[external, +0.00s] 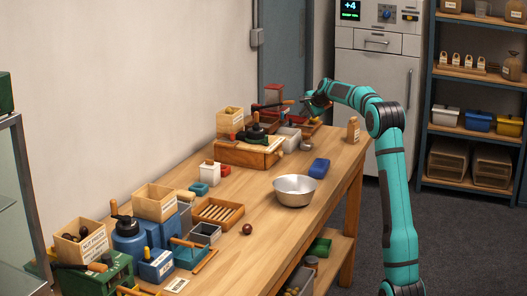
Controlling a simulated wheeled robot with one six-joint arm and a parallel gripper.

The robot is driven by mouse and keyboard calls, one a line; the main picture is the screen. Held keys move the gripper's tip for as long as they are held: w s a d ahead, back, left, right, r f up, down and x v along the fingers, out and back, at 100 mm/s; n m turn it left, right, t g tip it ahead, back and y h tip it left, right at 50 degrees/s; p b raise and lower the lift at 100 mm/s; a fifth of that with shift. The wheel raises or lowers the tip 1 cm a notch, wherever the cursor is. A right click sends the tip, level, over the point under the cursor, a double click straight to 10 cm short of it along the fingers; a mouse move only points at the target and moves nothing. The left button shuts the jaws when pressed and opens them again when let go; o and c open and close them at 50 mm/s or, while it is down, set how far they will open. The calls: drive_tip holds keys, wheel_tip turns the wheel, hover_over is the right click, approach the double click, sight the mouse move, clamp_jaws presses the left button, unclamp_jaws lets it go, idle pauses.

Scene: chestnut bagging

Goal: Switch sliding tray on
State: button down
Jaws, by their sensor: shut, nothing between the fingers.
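My gripper (306,99) is at the far end of the wooden table, low over the cluster of devices there. It is small in view, shut and empty. A red device (273,94) with a dark lever stands just left of it; I cannot tell if the gripper touches it. In front is a wooden press-like unit (240,154) with a black knob (256,131) on top. No part is clearly recognisable as the sliding tray, and no switch is clear at this size.
A metal bowl (294,190), a blue block (319,168) and a slatted wooden tray (218,212) lie on the table (262,240). Blue and green devices with wooden boxes (154,202) crowd the near left. A bottle (353,129) stands at the right edge.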

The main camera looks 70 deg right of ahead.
drive_tip(key=shift+v, duration=1.35)
drive_tip(key=s+a+r+n+t, duration=0.1)
drive_tip(key=a+r+n, duration=0.3)
drive_tip(key=a, duration=1)
drive_tip(key=s+a+r+n+t, duration=0.1)
drive_tip(key=a+r+n, duration=0.35)
drive_tip(key=a, duration=0.95)
drive_tip(key=a+r+n+t, duration=0.15)
drive_tip(key=a+r, duration=0.55)
drive_tip(key=a, duration=0.7)
drive_tip(key=s+a+r+n+t+y, duration=0.1)
drive_tip(key=s+a+n, duration=0.2)
drive_tip(key=s+a, duration=0.45)
drive_tip(key=s+a+n+t, duration=0.25)
drive_tip(key=s+a, duration=0.25)
drive_tip(key=a, duration=0.6)
drive_tip(key=s+a+f+n+t+y, duration=0.2)
drive_tip(key=s+a+f+n+y, duration=0.1)
drive_tip(key=s+a+n, duration=0.5)
drive_tip(key=shift+s+a+f, duration=0.7)
drive_tip(key=shift+s+a, duration=1.1)
drive_tip(key=shift+s, duration=1.55)
